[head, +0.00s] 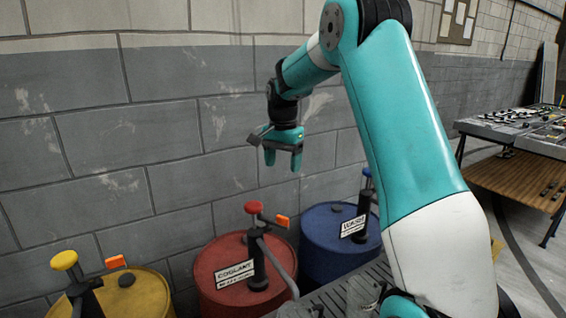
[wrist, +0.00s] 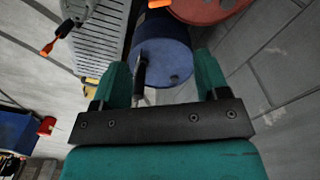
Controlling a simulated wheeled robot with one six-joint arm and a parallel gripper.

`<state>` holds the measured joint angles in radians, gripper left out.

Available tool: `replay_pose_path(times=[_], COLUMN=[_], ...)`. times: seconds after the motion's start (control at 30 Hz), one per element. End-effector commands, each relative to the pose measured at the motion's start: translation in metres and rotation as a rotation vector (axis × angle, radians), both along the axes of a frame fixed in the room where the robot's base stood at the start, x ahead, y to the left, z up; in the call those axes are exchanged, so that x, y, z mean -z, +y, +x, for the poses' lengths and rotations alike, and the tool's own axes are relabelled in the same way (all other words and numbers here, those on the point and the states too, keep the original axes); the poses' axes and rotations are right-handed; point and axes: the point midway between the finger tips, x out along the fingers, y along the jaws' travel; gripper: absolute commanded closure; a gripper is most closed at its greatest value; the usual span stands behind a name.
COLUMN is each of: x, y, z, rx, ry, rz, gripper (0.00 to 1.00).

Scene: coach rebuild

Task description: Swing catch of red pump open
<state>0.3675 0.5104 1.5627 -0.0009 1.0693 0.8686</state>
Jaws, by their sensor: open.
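The red drum (head: 208,268) carries a white COOLANT label. On its lid stands a black pump (head: 257,262) with a red knob (head: 254,207) on top and a grey spout bending down to the right. A small orange catch (head: 282,221) sticks out to the right just below the knob. My gripper (head: 283,165) is open and empty, pointing down, above and slightly right of the knob and apart from it. In the wrist view, my two teal fingers (wrist: 160,62) are spread, with a blue drum (wrist: 172,62) beyond them. The pump's catch is not clearly identifiable there.
A yellow drum (head: 146,292) with a yellow-knobbed pump stands at left, a blue drum (head: 325,238) with a blue-knobbed pump (head: 366,190) at right. A grey block wall (head: 100,140) is close behind. A slatted grey surface (head: 345,285) lies in front; a table (head: 520,130) stands far right.

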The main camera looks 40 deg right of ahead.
Motion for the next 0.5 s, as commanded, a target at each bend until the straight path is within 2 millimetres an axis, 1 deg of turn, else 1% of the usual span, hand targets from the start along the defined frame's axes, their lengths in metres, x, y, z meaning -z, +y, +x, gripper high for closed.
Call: replay_pose_path(times=[0.03,0.07,0.1,0.17,0.2,0.27,0.3,0.33,0.37,0.4,0.47,0.5], x=[0.0,0.0,0.001,0.002,0.005,0.011,0.017,0.021,0.026,0.034,0.044,0.05], y=[0.0,0.0,-0.001,-0.003,-0.007,-0.014,-0.021,-0.027,-0.034,-0.044,-0.059,-0.069], z=[0.0,0.0,0.001,0.003,0.007,0.015,0.021,0.026,0.031,0.036,0.04,0.04], rx=[0.0,0.0,-0.004,-0.026,-0.061,-0.147,-0.23,-0.303,-0.382,-0.499,-0.683,-0.805], ry=[0.0,0.0,-0.001,-0.005,-0.012,-0.031,-0.051,-0.071,-0.095,-0.133,-0.202,-0.254], rz=[0.0,0.0,0.001,0.01,0.024,0.056,0.085,0.11,0.135,0.168,0.214,0.239], gripper=[0.32,0.36,0.46,0.59,0.69,0.82,0.92,0.99,1.0,1.0,1.0,1.0])
